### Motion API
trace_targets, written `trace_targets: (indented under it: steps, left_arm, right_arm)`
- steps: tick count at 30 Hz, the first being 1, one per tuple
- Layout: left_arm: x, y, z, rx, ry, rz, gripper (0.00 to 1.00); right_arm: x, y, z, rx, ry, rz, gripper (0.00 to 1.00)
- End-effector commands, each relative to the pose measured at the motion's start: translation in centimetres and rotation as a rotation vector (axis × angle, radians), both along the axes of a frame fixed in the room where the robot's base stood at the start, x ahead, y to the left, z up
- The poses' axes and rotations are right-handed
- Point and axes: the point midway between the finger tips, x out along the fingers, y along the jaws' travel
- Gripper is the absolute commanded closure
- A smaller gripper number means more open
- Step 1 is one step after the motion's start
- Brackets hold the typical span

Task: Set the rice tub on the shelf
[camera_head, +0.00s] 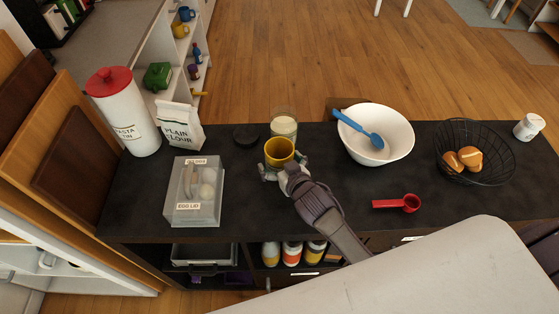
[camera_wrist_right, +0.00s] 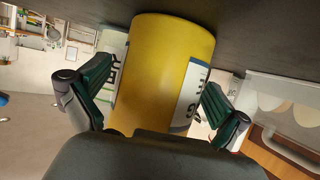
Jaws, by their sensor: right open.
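A yellow tub (camera_head: 279,152) stands on the dark counter, left of the white bowl. In the right wrist view the yellow tub (camera_wrist_right: 165,70) fills the middle, with a white label whose dark lettering is partly hidden and unreadable. My right gripper (camera_head: 283,172) is open, with its fingers (camera_wrist_right: 155,105) on either side of the tub; I cannot tell whether they touch it. A shelf below the counter holds several jars (camera_head: 292,253) with orange and yellow bands. My left gripper is not in view.
A cream-filled jar (camera_head: 284,125) stands just behind the tub, near a black disc (camera_head: 246,135). A bowl (camera_head: 361,145), red scoop (camera_head: 398,204) and wire basket (camera_head: 500,174) are right.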

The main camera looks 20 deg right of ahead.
Motion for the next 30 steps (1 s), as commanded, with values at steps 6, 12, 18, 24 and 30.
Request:
trace_targets:
  steps: [6,12,18,24,30]
  left_arm:
    - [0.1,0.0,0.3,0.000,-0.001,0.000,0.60]
    - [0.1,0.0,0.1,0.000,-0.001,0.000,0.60]
    - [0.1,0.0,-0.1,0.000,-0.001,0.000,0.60]
    - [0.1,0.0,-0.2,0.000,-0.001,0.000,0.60]
    - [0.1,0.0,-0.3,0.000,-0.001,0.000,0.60]
  right_arm:
    - [0.0,0.0,0.4,-0.001,-0.001,0.000,0.00]
    - [-2.7,-0.3,1.3,0.001,0.001,0.001,0.00]
    - [-6.8,-0.8,3.0,0.001,0.001,0.000,0.00]
    - [-9.8,-1.1,4.3,-0.001,0.001,0.000,0.00]
    - [-11.0,-1.3,4.9,-0.001,0.001,-0.001,0.00]
